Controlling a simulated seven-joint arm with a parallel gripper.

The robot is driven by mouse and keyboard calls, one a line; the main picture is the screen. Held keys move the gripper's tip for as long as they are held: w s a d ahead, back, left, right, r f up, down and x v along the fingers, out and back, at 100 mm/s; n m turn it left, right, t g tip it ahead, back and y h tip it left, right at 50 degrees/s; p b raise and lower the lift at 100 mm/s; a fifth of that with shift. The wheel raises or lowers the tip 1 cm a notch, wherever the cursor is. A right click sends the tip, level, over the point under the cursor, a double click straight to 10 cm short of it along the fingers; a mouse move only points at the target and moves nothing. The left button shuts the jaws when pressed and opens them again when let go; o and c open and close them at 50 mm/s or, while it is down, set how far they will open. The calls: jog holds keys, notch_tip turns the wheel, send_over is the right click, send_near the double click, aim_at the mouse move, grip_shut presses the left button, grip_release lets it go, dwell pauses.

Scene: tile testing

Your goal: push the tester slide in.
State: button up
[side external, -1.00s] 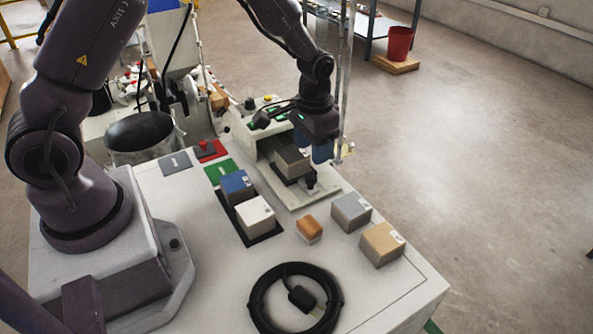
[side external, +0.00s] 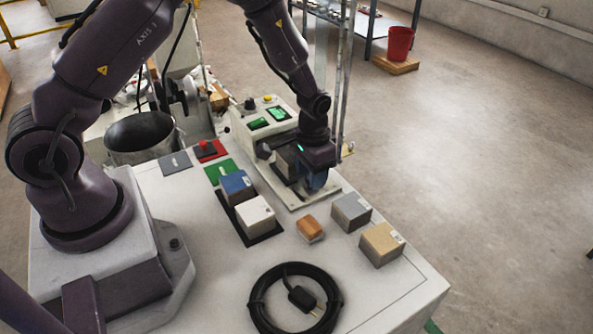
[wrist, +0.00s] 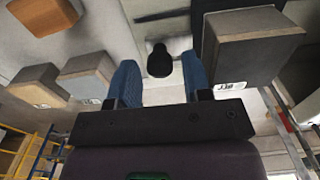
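The tester (side external: 252,126) is a pale machine with lit green displays at the back of the bench. Its slide (side external: 293,188) is out at the front, with a grey-brown block (side external: 284,160) on it; the block also shows at upper right in the wrist view (wrist: 247,45). A dark knob (wrist: 159,60) stands at the slide's front end. My gripper (wrist: 160,66) has two blue fingers spread apart, one on each side of the knob, with visible gaps. In the side view my gripper (side external: 315,182) is low at the slide's front and hides the knob.
Grey (side external: 351,211) and tan (side external: 381,244) blocks and a small orange block (side external: 310,229) stand front right of the slide. Blue (side external: 237,186) and white (side external: 255,215) blocks sit on a black mat. A coiled cable (side external: 262,305) lies in front.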

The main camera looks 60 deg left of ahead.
jog(key=c, duration=0.6)
jog(key=shift+a, duration=0.15)
jog(key=shift+a, duration=2.85)
jog(key=shift+a, duration=3.05)
